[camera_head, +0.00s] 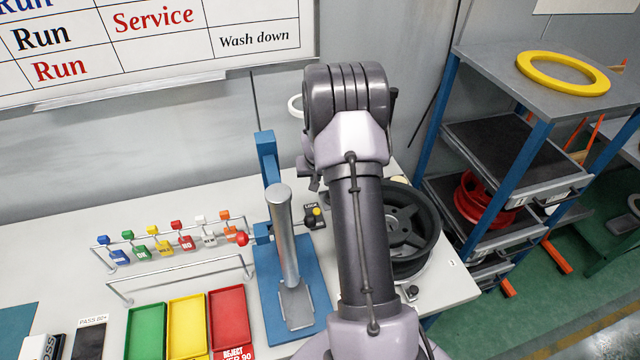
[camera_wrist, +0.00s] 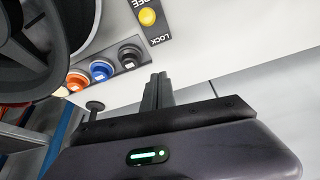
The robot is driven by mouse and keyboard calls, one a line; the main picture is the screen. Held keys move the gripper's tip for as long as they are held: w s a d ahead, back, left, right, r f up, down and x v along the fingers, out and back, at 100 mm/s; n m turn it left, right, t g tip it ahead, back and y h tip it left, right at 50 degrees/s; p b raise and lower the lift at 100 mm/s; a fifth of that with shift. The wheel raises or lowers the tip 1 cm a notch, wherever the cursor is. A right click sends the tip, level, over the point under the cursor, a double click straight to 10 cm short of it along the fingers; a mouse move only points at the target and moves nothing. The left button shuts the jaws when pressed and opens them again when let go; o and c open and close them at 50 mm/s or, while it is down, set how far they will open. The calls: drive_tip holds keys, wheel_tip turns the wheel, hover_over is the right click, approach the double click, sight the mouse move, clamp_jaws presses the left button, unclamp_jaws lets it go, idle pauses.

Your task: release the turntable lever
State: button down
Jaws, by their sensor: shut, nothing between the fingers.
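The turntable carries a dark spoked wheel (camera_head: 410,230), partly hidden behind my arm in the head view; part of the wheel (camera_wrist: 25,45) fills the upper left of the wrist view. A label plate reading LOCK with a yellow dot (camera_head: 317,211) is left of my arm, and the plate also shows in the wrist view (camera_wrist: 150,18). I cannot make out the turntable lever for certain. My gripper (camera_wrist: 157,90) is shut and empty, below the LOCK plate in the wrist view. It is hidden behind my arm in the head view.
A panel with orange, blue and black round fittings (camera_wrist: 102,68) is near the fingers. Left of my arm stand a blue press with a metal column (camera_head: 284,235), a tag rack (camera_head: 170,240) and green, yellow and red trays (camera_head: 187,325). A shelf unit (camera_head: 540,130) is at right.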

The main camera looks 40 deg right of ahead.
drive_tip(key=s+a+r, duration=0.3)
drive_tip(key=s+a, duration=0.1)
drive_tip(key=s, duration=0.3)
drive_tip(key=shift+a+r, duration=0.3)
drive_tip(key=shift+r, duration=0.05)
drive_tip(key=shift+s, duration=0.1)
